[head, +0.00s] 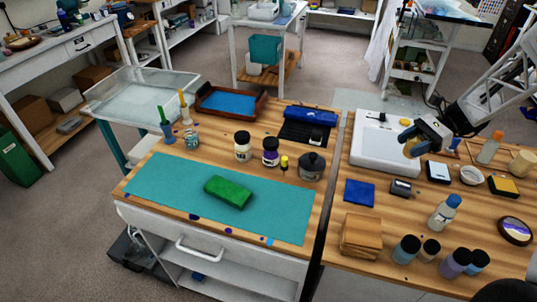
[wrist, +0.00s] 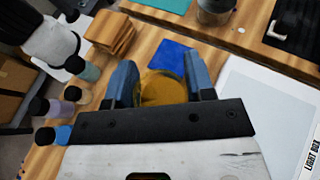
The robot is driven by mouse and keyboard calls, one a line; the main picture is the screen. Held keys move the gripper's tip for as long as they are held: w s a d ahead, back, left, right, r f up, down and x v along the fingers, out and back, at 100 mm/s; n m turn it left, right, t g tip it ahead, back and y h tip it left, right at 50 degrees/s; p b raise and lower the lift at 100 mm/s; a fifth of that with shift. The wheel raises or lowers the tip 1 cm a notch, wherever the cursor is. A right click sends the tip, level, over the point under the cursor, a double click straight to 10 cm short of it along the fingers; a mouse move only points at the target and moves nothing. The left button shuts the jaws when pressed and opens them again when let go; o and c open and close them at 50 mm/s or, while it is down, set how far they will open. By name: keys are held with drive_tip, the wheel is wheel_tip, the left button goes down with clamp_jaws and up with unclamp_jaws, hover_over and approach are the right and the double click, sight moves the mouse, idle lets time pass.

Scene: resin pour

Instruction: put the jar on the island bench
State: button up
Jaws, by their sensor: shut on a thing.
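My gripper (head: 417,141) is over the right wooden bench, above the right part of the white light box. It is shut on a small jar with an amber top (head: 410,149). In the wrist view the jar (wrist: 163,90) sits between the two blue fingers of my gripper (wrist: 162,82); its lower part is hidden. Two wooden-topped benches stand side by side with a narrow gap: the left bench (head: 150,170) with a teal mat, and the right bench (head: 335,240). I cannot tell which is the island bench.
A green block (head: 228,192) lies on the teal mat (head: 285,210). Black-lidded jars (head: 242,147) and a grey pot (head: 311,167) stand behind it. The right bench holds the light box (head: 375,150), a blue square (head: 359,192), wooden blocks (head: 361,234) and several bottles (head: 444,213). The mat's ends are clear.

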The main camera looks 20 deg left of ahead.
drive_tip(key=w+a+n+t+h, duration=0.2)
drive_tip(key=a+n+h, duration=1)
drive_tip(key=a+n, duration=0.1)
drive_tip(key=w+a+n+t+h, duration=0.2)
drive_tip(key=a+n+h, duration=1)
drive_tip(key=a+n, duration=0.1)
drive_tip(key=s+a+r+n+t+y, duration=0.2)
drive_tip(key=a+n+t, duration=0.3)
drive_tip(key=a, duration=0.6)
drive_tip(key=s+a+r+n+t+y, duration=0.1)
drive_tip(key=a+r+n+t+y, duration=0.15)
drive_tip(key=a+n+t, duration=0.6)
drive_tip(key=s+a+r+n+t+y, duration=0.2)
drive_tip(key=a+r+n, duration=0.1)
drive_tip(key=a, duration=1)
wheel_tip(320, 180, down, 11)
drive_tip(key=shift+w+f, duration=0.15)
drive_tip(key=shift+w, duration=0.15)
drive_tip(key=shift+m, duration=0.25)
drive_tip(key=shift+f, duration=3.1)
drive_tip(key=shift+f, duration=0.1)
